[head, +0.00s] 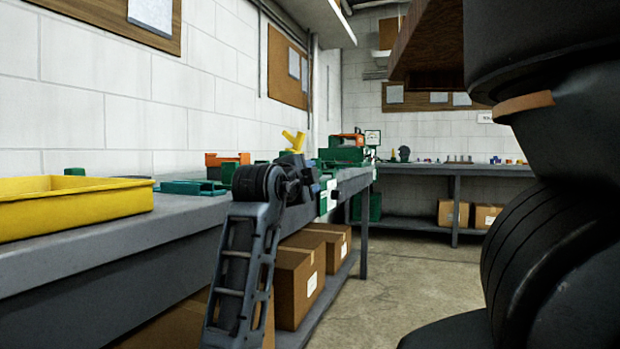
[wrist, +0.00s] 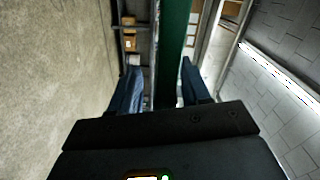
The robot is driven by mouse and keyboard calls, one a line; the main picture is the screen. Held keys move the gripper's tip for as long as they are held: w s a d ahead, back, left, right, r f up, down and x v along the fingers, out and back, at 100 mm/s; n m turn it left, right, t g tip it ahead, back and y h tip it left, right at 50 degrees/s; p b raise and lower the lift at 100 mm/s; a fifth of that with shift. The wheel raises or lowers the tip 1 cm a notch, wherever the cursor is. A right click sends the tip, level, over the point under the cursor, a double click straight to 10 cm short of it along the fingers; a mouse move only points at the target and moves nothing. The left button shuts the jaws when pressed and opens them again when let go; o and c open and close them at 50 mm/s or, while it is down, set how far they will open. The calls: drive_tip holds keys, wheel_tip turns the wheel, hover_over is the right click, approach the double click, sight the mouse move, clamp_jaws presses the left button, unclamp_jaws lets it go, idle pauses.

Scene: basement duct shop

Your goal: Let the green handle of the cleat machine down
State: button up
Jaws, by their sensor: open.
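A long green bar (wrist: 173,45), which looks like the green handle, runs between the two fingers of my gripper (wrist: 160,70) in the wrist view. The fingers are apart, and I cannot tell whether either touches the bar. In the head view my gripper (head: 307,182) reaches over the front edge of the left bench, beside green parts with a white label (head: 326,197). My arm and gripper hide part of these green parts. Which of them is the handle, or the cleat machine's body, is not clear in the head view.
A yellow tray (head: 75,212) lies on the left bench (head: 110,245), with a yellow forked piece (head: 293,140) and an orange-and-green item (head: 226,163) farther along. Cardboard boxes (head: 299,280) sit on its lower shelf. A second bench (head: 450,170) stands at the back. The floor between is clear.

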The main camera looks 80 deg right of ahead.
drive_tip(key=p+v, duration=0.1)
drive_tip(key=v, duration=0.6)
drive_tip(key=shift+a, duration=0.15)
idle(0.4)
